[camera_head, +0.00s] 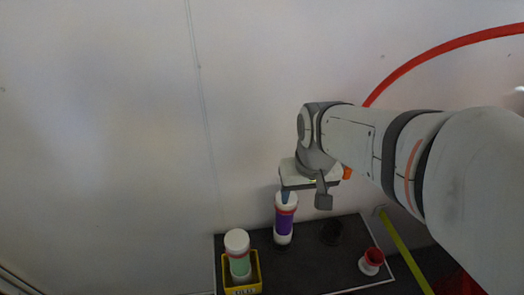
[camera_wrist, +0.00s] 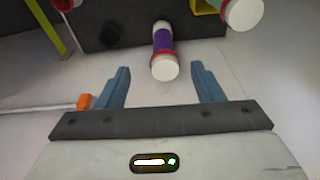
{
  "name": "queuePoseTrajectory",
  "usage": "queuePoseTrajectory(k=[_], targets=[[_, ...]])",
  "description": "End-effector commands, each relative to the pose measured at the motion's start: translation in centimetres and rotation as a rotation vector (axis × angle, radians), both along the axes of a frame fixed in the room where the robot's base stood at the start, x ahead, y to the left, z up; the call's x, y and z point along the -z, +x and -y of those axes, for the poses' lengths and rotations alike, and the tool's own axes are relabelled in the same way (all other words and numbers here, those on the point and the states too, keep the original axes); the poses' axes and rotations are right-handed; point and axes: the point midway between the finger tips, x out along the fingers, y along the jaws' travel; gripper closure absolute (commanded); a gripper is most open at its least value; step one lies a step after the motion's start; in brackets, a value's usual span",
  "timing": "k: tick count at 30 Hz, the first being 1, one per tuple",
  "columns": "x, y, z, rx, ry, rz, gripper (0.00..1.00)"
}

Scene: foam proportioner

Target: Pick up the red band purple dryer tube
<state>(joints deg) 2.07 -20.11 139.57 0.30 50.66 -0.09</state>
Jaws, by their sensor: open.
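The purple dryer tube with a red band (camera_head: 284,221) stands upright on the dark shelf, with a white cap on top. It also shows in the wrist view (camera_wrist: 163,43), its white cap towards the camera, beyond and between my fingertips. My gripper (camera_wrist: 161,72) is open and empty, its two blue-grey fingers spread apart. In the head view my gripper (camera_head: 304,200) is just above and beside the tube's top, and one finger overlaps the cap in the picture. I cannot tell from the head view whether it touches.
A green tube with a white cap (camera_head: 238,252) stands in a yellow holder (camera_head: 256,268) to the left. A small red and white piece (camera_head: 371,261) sits at the right of the dark shelf (camera_head: 310,262). A dark round hole or socket (camera_head: 331,232) lies between. A yellow bar (camera_head: 405,250) runs at right.

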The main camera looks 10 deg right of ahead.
Motion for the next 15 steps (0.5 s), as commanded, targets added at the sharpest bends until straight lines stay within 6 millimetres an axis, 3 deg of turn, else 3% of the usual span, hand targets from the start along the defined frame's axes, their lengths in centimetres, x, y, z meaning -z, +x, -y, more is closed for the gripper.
queuePoseTrajectory(k=[1, 7, 9, 15], targets=[[1.8, 1.4, 0.1, 0.015, 0.003, -0.027, 0.35], [6.9, 6.4, -0.1, 0.073, 0.010, -0.111, 0.19], [8.5, 7.7, -0.1, 0.090, 0.012, -0.133, 0.19], [11.2, 9.9, -0.2, 0.119, 0.013, -0.169, 0.19]])
